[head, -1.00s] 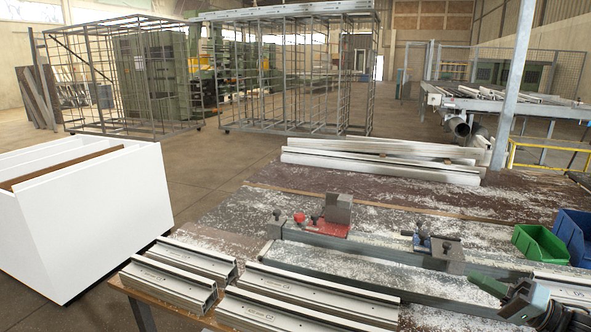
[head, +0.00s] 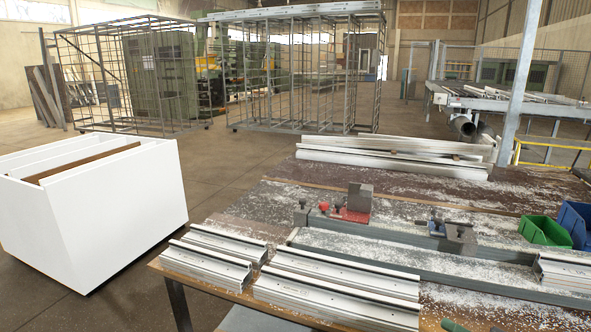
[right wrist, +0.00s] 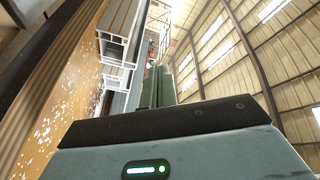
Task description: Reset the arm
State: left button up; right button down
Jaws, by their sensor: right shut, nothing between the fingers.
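My right gripper (head: 454,326) shows only as a small green tip at the bottom edge of the head view, in front of the bench's near edge. In the right wrist view its green fingers (right wrist: 158,88) are together with nothing between them, pointing past the bench and its profiles. My left gripper is not in view. The clamp fixture (head: 400,252) lies along the workbench (head: 285,197), with a red-based clamp (head: 350,214) and a blue-handled clamp (head: 455,233) on it. No profile is in my right gripper.
Short silver profiles (head: 207,262) and longer ones (head: 340,288) lie along the bench's near edge. More profiles (head: 395,158) lie at the back. A green bin (head: 545,232) and a blue bin (head: 575,223) stand at right. A white container (head: 110,220) stands left, with bare floor behind.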

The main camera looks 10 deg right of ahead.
jog(key=s+a+f+n+g+h+p, duration=0.15)
jog(key=s+a+f+h, duration=0.25)
jog(key=s+a+f, duration=1)
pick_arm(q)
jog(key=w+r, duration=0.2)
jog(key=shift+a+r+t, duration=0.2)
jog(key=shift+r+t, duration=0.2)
pick_arm(e)
jog(key=s+a+f+n+g+h, duration=0.2)
jog(key=s+a+f, duration=0.2)
jog(key=s, duration=0.3)
jog(key=s+a+f+n+g+h, duration=0.2)
jog(key=s+a+f+n+g, duration=0.1)
jog(key=s, duration=0.5)
jog(key=shift+s+a+f+h, duration=0.25)
jog(key=shift+a+f+h, duration=0.2)
jog(key=shift+f, duration=0.3)
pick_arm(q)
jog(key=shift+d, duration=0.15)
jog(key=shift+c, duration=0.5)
